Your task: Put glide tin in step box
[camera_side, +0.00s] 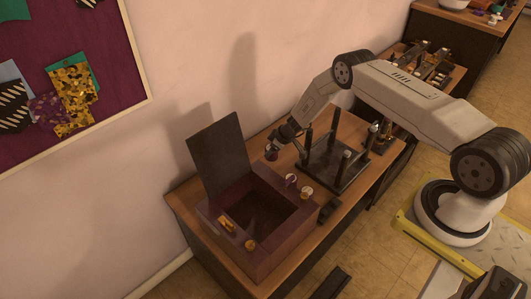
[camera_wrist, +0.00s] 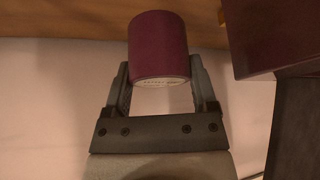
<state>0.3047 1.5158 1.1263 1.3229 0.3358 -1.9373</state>
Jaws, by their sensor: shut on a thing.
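The glide tin (camera_wrist: 158,48) is a small maroon cylinder with a pale lower rim in the wrist view. My gripper (camera_wrist: 158,82) is shut on it, one finger on each side. In the side view the tin (camera_side: 271,154) hangs at the end of my gripper (camera_side: 276,146), above the table behind the box's right side. The step box (camera_side: 284,240) is a dark maroon box, open at the top, with its black lid (camera_side: 218,155) raised at the back. Its inside looks empty but is dark. A maroon corner, likely the box (camera_wrist: 262,38), shows at right in the wrist view.
A dark rack with upright posts (camera_side: 345,176) stands right of the box. Small round knobs (camera_side: 291,180) and a gold piece (camera_side: 228,223) sit on the box's rim. A wall rises behind.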

